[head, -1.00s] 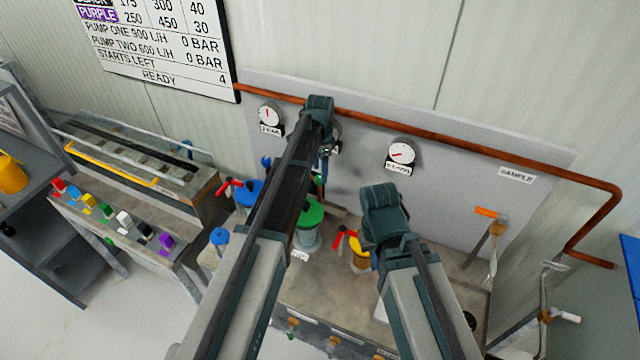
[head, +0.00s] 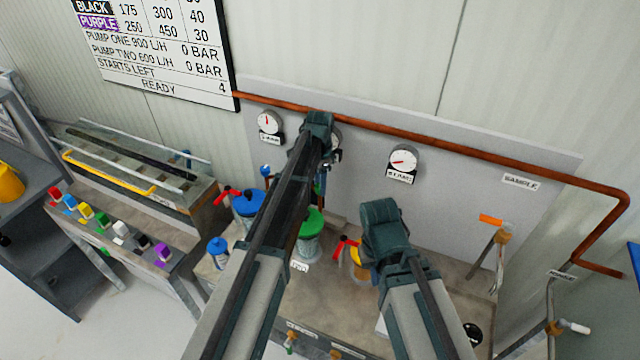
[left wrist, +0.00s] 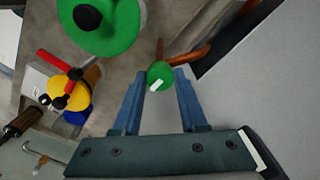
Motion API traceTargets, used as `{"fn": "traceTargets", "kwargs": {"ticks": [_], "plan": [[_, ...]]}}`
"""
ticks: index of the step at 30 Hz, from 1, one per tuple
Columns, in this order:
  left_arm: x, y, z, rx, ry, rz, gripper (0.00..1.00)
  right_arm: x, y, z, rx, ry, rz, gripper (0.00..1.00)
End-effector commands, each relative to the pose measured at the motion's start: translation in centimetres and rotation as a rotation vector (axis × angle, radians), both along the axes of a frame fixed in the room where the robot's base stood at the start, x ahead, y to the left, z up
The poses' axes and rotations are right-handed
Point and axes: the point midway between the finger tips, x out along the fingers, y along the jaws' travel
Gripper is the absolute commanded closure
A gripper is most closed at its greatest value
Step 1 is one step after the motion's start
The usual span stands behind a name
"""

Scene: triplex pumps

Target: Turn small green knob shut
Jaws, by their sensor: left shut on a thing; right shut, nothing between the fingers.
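In the left wrist view the small green knob (left wrist: 160,73), round with a white mark, sits between the fingertips of my left gripper (left wrist: 160,78). The gripper is shut on it. A copper-coloured pipe (left wrist: 188,57) runs beside the knob. In the head view my left gripper (head: 320,180) hangs below the end of my left arm, in front of the grey panel; the small knob cannot be made out there. My right arm reaches over the bench, right of the left arm. Its fingers are hidden behind its own wrist.
A large green-topped unit (head: 311,222) stands close to my left arm; its top fills the upper left of the wrist view (left wrist: 100,25). A yellow unit (head: 360,265) with a red lever is near my right wrist. Gauges (head: 403,160) and a copper pipe (head: 450,146) line the panel.

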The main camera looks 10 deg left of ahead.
Motion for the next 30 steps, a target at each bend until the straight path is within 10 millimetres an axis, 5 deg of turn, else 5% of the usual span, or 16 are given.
{"fn": "traceTargets", "kwargs": {"ticks": [13, 30], "plan": [[0.0, 0.01, -0.01, 0.0, 0.0, 0.109, 1.0, 0.0, 0.0, -0.01, 0.0, 0.0, 0.0, 1.0], [0.0, 0.01, -0.01, 0.0, 0.0, 0.629, 1.0, 0.0, 0.0, -0.01, 0.0, 0.0, 0.0, 1.0]]}}
